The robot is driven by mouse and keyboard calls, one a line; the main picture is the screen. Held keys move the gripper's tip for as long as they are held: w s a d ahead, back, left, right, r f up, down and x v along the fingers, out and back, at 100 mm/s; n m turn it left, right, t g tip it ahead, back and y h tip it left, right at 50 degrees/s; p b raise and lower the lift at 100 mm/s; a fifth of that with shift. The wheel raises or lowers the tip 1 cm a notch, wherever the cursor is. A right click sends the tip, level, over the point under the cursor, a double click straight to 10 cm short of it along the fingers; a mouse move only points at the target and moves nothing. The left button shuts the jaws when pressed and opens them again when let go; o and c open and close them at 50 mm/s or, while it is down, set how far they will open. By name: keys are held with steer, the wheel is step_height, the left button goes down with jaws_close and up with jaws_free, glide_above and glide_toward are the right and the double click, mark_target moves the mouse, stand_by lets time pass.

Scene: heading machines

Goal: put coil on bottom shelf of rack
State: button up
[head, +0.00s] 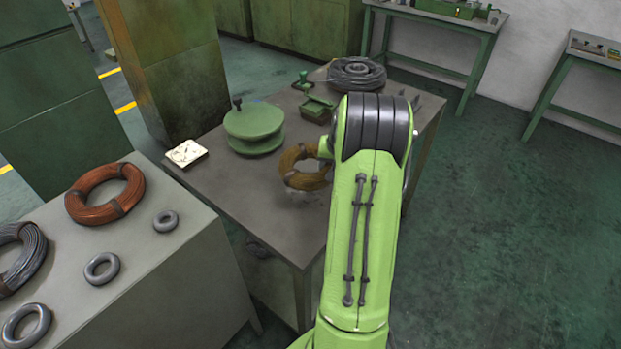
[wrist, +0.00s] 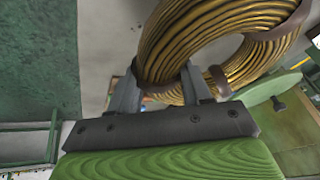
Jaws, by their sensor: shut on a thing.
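A brass-yellow wire coil (head: 304,166) is held over the grey table in the head view, partly hidden by my green arm. In the wrist view the coil (wrist: 220,30) fills the top, and my gripper (wrist: 162,85) is shut on its near side, one finger on each side of the wire bundle. A dark band wraps part of the coil. A rack with a bottom shelf cannot be made out in either view.
The grey table (head: 225,205) holds a green spool (head: 254,127), a white dial (head: 187,153), a small green device (head: 316,108) and a dark coil (head: 356,73). A nearer bench (head: 175,255) holds a copper coil (head: 104,193) and several grey rings. Open floor (head: 500,210) lies right.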

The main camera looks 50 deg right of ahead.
mark_target(328, 195)
steer(key=f, duration=0.3)
steer(key=f+b, duration=0.1)
steer(key=f, duration=0.5)
steer(key=shift+s+a+f, duration=0.2)
steer(key=shift+s+a, duration=0.05)
steer(key=shift+a, duration=0.05)
steer(key=shift+f+b, duration=0.1)
steer(key=shift+b, duration=0.2)
steer(key=o, duration=1.4)
steer(key=shift+s, duration=0.1)
